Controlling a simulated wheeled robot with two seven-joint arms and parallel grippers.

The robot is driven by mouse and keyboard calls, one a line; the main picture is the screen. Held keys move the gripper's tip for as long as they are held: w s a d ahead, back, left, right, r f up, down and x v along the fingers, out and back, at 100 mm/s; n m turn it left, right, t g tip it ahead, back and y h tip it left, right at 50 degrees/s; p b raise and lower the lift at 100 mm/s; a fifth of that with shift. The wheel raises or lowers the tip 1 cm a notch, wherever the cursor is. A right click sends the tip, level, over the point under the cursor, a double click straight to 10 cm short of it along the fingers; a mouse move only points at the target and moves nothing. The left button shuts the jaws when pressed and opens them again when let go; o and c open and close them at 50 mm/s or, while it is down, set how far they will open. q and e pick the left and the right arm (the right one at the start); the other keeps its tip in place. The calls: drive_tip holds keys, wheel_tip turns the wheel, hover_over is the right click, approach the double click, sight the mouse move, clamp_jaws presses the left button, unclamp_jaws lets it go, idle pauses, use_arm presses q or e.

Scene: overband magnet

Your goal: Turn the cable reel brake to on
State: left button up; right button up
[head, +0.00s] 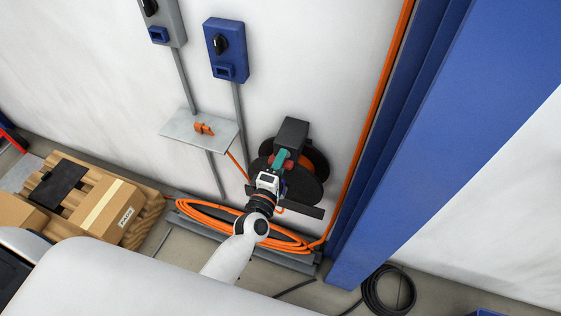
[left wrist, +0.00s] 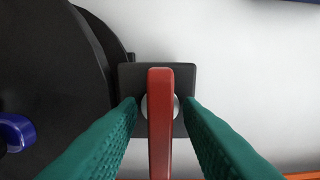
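The cable reel (head: 307,190) is a black drum on the wall with a dark box (head: 291,133) above it and orange cable wound inside. In the left wrist view the black drum (left wrist: 50,70) fills the left side. A red brake lever (left wrist: 160,115) stands on a dark square plate (left wrist: 184,75) with a pale round hub behind it. My left gripper (head: 281,160) is at the reel. Its teal fingers (left wrist: 160,112) stand open on either side of the red lever, with a gap visible on each side. My right gripper is not in view.
A blue switch box (head: 226,50) and a grey one (head: 163,22) hang on the wall. A small shelf (head: 180,131) holds an orange item. Orange cable (head: 205,217) lies coiled below the reel. A blue column (head: 420,130) stands right. Cardboard boxes (head: 110,208) sit on a pallet left.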

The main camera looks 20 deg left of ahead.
use_arm(q)
clamp_jaws()
drive_tip(key=m+p, duration=0.2)
drive_tip(key=m, duration=0.1)
drive_tip(key=shift+r+m, duration=0.1)
drive_tip(key=shift+m, duration=0.3)
drive_tip(key=m+p, duration=0.2)
drive_tip(key=m, duration=0.1)
drive_tip(key=shift+m, duration=0.3)
drive_tip(key=m+p, duration=0.2)
drive_tip(key=m, duration=0.3)
drive_tip(key=shift+m+p, duration=0.8)
drive_tip(key=shift+m, duration=2)
drive_tip(key=shift+f, duration=0.2)
